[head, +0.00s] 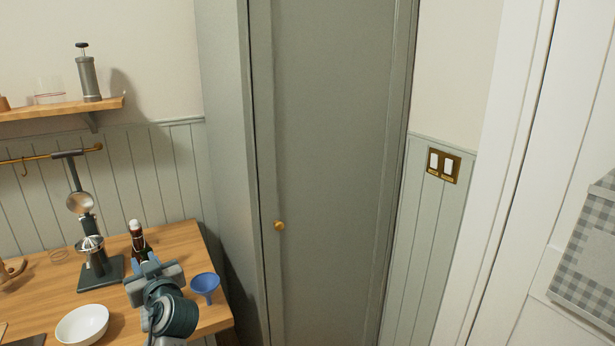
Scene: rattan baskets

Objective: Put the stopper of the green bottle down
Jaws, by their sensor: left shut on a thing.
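My left gripper (152,268) is low at the left of the head view, over the wooden counter (180,240). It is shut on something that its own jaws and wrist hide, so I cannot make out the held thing. A dark bottle (137,238) with a reddish neck and white top stands upright just behind the gripper. Its lower part is hidden, and I cannot tell whether the gripper touches it. I cannot pick out a clearly green bottle or a loose stopper. My right gripper is out of view.
A blue funnel (205,285) is right of the gripper, near the counter's right edge. A white bowl (82,325) is at front left. A dark-based press (92,250) stands left of the bottle. Bare wood shows behind the funnel. A tall grey cabinet (330,150) is beyond.

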